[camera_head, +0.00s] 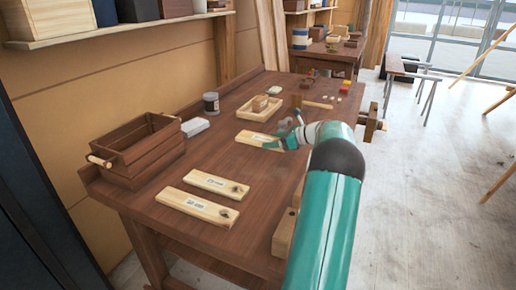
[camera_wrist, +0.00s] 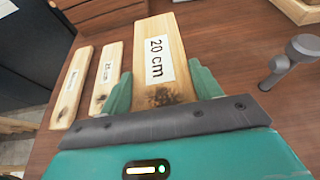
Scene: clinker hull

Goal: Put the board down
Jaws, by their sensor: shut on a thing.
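My gripper (camera_wrist: 160,88) is shut on a pale wooden board (camera_wrist: 155,32) with a white "20 cm" label and a dark knot near my jaws. In the head view this board (camera_head: 256,138) is at the middle of the workbench (camera_head: 250,180), with my gripper (camera_head: 280,143) at its right end. It lies nearly flat, at or just above the bench top; I cannot tell whether it touches. Two more labelled boards, a nearer one (camera_head: 197,206) and a farther one (camera_head: 217,184), lie side by side at the bench's near end.
A slatted wooden crate (camera_head: 140,150) stands at the bench's left edge, beside a white block (camera_head: 195,127) and a dark jar (camera_head: 211,103). A grey metal post (camera_wrist: 290,60) stands close on the right.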

